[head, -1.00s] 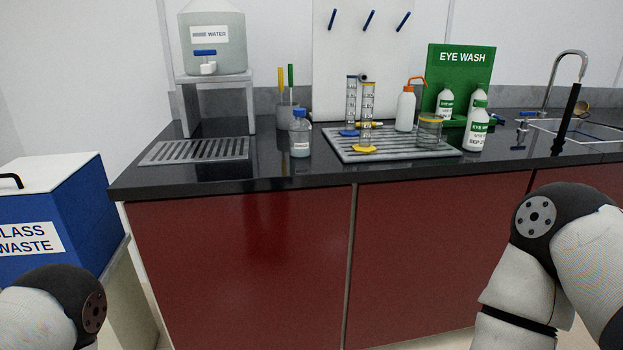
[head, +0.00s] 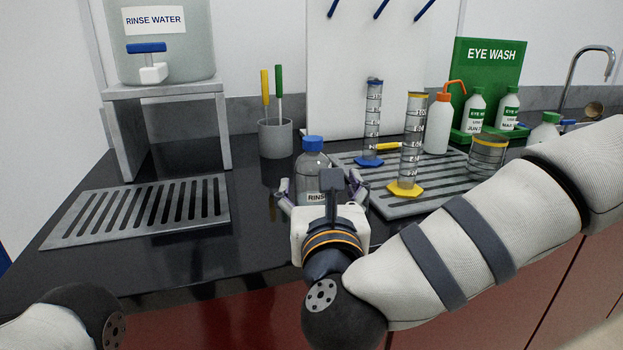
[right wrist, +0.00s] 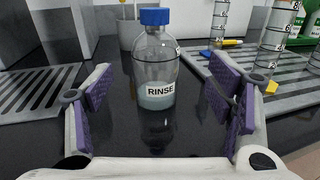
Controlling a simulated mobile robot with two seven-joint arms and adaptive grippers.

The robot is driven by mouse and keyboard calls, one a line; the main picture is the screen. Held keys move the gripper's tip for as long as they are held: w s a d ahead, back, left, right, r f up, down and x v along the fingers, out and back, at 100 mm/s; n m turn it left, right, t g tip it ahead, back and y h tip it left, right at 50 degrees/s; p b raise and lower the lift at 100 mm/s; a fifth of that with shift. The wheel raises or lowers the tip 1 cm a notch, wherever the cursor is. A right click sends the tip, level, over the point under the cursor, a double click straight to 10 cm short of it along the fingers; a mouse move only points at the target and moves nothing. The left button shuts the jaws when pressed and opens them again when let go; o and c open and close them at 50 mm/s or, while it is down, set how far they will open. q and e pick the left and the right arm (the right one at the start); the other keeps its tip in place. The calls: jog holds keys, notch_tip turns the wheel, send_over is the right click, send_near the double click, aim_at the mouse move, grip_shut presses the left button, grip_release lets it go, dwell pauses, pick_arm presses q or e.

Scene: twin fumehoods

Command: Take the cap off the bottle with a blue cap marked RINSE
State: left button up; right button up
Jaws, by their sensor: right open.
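The clear RINSE bottle (head: 313,171) stands upright on the black counter with its blue cap (head: 313,143) on. In the right wrist view the bottle (right wrist: 155,70) stands a little beyond and between the finger pads, its blue cap (right wrist: 155,17) near the top edge. My right gripper (head: 316,192) is open in front of the bottle, level with its lower body. In the right wrist view its purple pads (right wrist: 162,98) are spread wide on either side, apart from the glass. The left gripper is out of view; only part of my left arm shows at bottom left.
A graduated cylinder with a yellow base (head: 411,150) and one with a blue base (head: 372,125) stand on the right drain rack (head: 440,194). A pot (head: 275,139) with two rods is behind the bottle. A flat grille (head: 140,210) and water-tank stand (head: 170,92) are left.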

aim_at(313, 170)
jog(key=w, duration=0.5)
jog(key=w+a+f, duration=0.1)
jog(key=w, duration=0.2)
jog(key=shift+w+a, duration=0.1)
jog(key=shift+w, duration=0.25)
grip_shut()
